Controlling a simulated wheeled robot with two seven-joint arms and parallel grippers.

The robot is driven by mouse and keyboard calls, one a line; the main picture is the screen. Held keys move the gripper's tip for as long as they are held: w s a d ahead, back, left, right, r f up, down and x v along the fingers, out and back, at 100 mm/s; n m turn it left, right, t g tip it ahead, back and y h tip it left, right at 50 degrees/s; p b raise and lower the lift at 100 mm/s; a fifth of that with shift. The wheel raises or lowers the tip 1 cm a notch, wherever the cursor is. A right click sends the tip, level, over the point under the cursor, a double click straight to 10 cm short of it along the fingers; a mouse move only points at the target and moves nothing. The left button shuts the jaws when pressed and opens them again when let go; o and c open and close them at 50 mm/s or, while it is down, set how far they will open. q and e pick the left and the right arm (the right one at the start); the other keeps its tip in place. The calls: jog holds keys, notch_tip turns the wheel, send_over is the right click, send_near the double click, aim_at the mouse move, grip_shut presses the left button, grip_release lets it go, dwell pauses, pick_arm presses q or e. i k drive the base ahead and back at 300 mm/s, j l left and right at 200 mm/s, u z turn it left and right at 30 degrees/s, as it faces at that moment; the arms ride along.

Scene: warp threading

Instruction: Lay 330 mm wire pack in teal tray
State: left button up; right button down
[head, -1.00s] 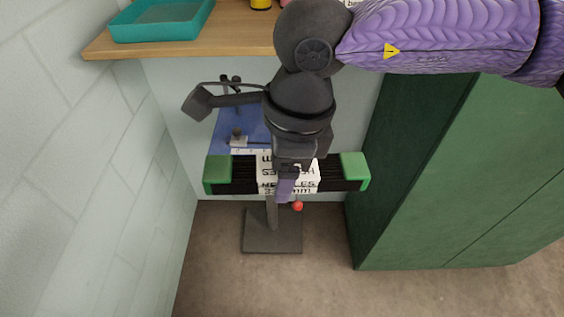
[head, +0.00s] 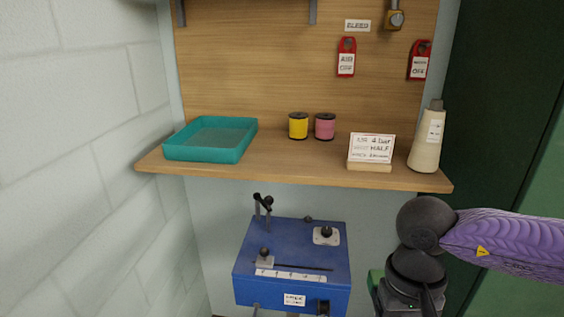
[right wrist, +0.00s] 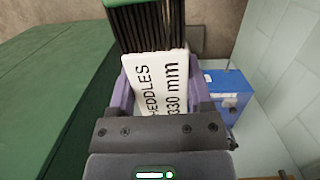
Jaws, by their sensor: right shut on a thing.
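The teal tray (head: 208,140) lies empty on the left end of the wooden shelf. The wire pack (right wrist: 155,85) shows in the right wrist view, a bundle of dark wires with a green end cap and a white label reading "HEDDLES 330 mm". My right gripper (right wrist: 160,95) is shut on the pack at its label, one purple finger on each side. In the head view the right arm is at the lower right, below the shelf. Only a green end of the pack (head: 375,281) shows there; the rest is hidden or out of frame. My left gripper is not in view.
The wooden shelf (head: 290,165) also holds a yellow spool (head: 298,126), a pink spool (head: 325,126), a sign card (head: 371,149) and a pale cone (head: 427,140). A blue machine (head: 291,262) stands below. A wall is at left, a green cabinet at right.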

aim_at(216, 142)
jog(key=i+j+u, duration=0.1)
jog(key=u, duration=0.3)
jog(key=i+u, duration=0.5)
jog(key=u, duration=0.25)
